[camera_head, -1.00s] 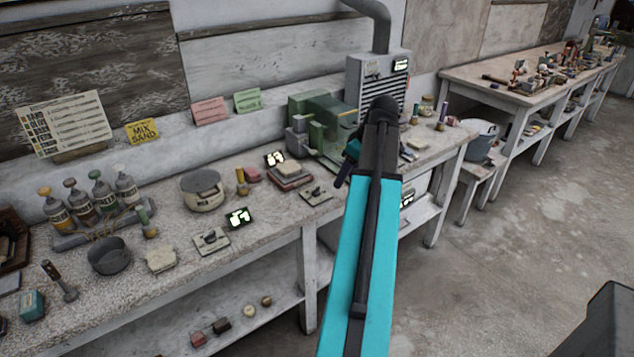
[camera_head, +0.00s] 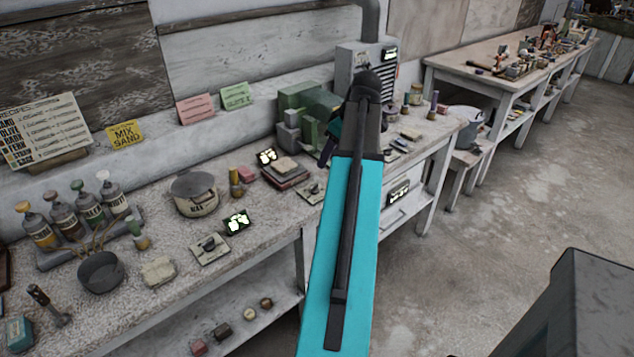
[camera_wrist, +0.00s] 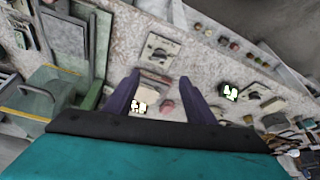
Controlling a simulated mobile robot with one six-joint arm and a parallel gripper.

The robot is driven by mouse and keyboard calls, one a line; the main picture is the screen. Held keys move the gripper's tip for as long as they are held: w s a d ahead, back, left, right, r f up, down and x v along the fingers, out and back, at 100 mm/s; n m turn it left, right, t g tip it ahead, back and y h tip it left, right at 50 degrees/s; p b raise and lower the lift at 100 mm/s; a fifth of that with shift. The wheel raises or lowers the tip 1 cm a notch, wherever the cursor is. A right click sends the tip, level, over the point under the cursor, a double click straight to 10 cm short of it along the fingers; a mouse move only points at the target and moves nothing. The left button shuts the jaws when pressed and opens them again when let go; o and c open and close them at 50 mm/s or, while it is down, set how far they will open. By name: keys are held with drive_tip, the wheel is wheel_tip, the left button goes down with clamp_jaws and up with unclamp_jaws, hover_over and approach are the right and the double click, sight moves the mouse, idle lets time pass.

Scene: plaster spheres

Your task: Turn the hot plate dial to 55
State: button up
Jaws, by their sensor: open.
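A flat reddish-brown plate unit (camera_head: 292,179) with a pale block on top stands on the bench, probably the hot plate. A lit display (camera_head: 266,156) is behind it and a small dial panel (camera_head: 312,191) in front. The wrist view shows the dial panel (camera_wrist: 158,48), plate unit (camera_wrist: 152,84) and display (camera_wrist: 138,106); the digits are unreadable.
A green machine (camera_head: 305,105) stands at the back of the bench beside a grey vented box (camera_head: 360,65). Bottles (camera_head: 75,218), a dark bowl (camera_head: 101,271) and a hammer (camera_head: 48,303) are at the left. Floor at the right is open.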

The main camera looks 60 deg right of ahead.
sight(315, 186)
drive_tip(key=shift+d+f, duration=0.1)
drive_tip(key=shift+f, duration=0.05)
drive_tip(key=shift+p+x, duration=1.25)
drive_tip(key=shift+x, duration=5.5)
drive_tip(key=shift+s, duration=0.1)
drive_tip(key=shift+c, duration=0.3)
drive_tip(key=shift+f, duration=0.1)
drive_tip(key=c, duration=1)
